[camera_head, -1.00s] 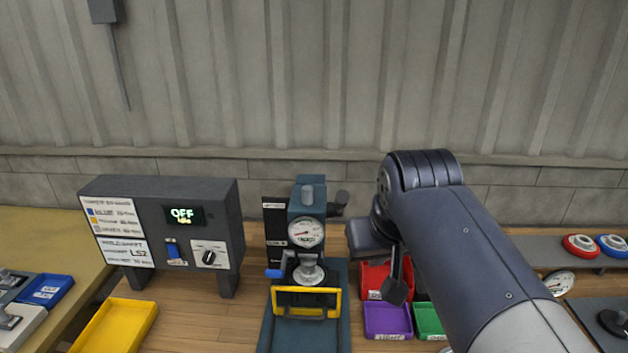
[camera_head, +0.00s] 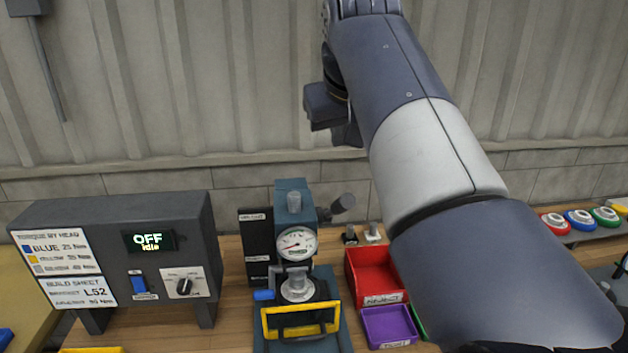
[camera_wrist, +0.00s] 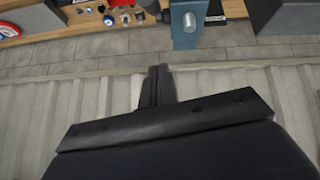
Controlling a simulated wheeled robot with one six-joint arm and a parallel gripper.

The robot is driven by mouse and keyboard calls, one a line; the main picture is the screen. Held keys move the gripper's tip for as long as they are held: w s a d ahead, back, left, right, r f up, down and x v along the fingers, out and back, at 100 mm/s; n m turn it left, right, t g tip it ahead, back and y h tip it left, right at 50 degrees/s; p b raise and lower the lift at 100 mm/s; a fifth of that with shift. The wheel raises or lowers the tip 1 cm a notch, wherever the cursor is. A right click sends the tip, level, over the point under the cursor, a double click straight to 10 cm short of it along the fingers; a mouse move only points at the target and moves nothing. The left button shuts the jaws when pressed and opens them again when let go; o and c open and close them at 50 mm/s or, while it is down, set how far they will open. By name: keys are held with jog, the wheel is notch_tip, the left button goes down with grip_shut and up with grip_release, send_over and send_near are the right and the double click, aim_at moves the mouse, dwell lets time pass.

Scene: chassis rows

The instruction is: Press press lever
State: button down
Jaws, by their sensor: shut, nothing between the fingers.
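The teal arbor press (camera_head: 290,195) stands on the bench with a round gauge (camera_head: 297,243) on its front. Its press lever (camera_head: 341,205) is a short dark arm with a rounded knob, sticking out up and right from the press head. The press head also shows at the top of the wrist view (camera_wrist: 185,22). In the head view my wrist is above the lever, clear of it; the fingertips are not clear there.
A dark controller box (camera_head: 120,250) reading "OFF idle" stands left of the press. A red bin (camera_head: 375,275) and a purple bin (camera_head: 388,326) sit to its right. Coloured round parts (camera_head: 580,220) lie far right. The wall (camera_head: 200,90) is behind.

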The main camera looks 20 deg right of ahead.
jog(key=shift+w, duration=0.1)
send_over(335, 210)
jog(key=w, duration=0.1)
notch_tip(335, 210, down, 7)
jog(key=shift+w+d+f+p, duration=0.1)
jog(key=shift+w+d+p, duration=0.05)
jog(key=shift+p, duration=0.2)
jog(key=f, duration=0.1)
jog(key=s+f, duration=0.1)
jog(key=shift+d+f, duration=0.1)
jog(key=shift+f, duration=0.2)
jog(key=shift+s+f, duration=0.55)
jog(key=shift+f, duration=0.1)
jog(key=shift+f, duration=0.1)
